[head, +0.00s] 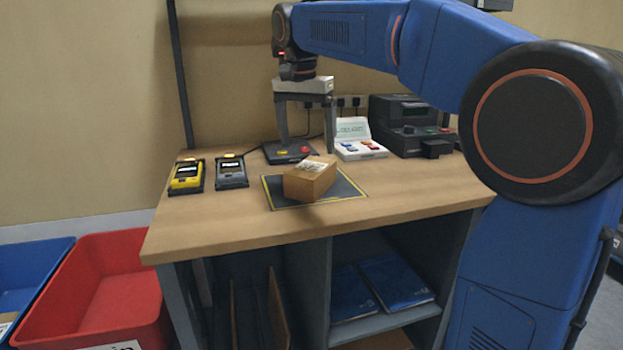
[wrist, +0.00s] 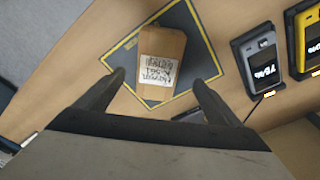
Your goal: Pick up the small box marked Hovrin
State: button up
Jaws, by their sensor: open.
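A small brown cardboard box (head: 308,184) sits on a dark mat with a yellow border (head: 345,188) on the wooden workbench. Its white label faces up. In the wrist view the box (wrist: 163,47) shows its label with upside-down handwriting, whose first line looks like Hovrin. My gripper (head: 307,148) is open and empty, pointing down above the bench. In the wrist view the fingertips of my gripper (wrist: 159,78) appear on either side of the box's labelled end, apart from it. The gap in height is hard to judge.
A yellow handheld device (head: 186,176) and a grey one (head: 231,171) lie left of the mat. A red bin (head: 100,290) stands at lower left.

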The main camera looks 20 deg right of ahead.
aim_at(311, 167)
jog(key=f, duration=0.5)
jog(key=shift+w+d+f, duration=0.2)
jog(key=shift+w+d, duration=0.05)
jog(key=shift+d, duration=0.05)
jog(key=shift+w+d+f, duration=0.1)
jog(key=shift+d+f, duration=0.05)
jog(key=shift+f, duration=0.75)
jog(key=shift+w+d+f, duration=0.1)
jog(key=shift+d+f, duration=0.1)
jog(key=shift+f, duration=0.65)
jog(key=shift+w+d+f, duration=0.1)
jog(key=shift+d+f, duration=0.05)
jog(key=shift+f, duration=0.75)
jog(key=c, duration=1.3)
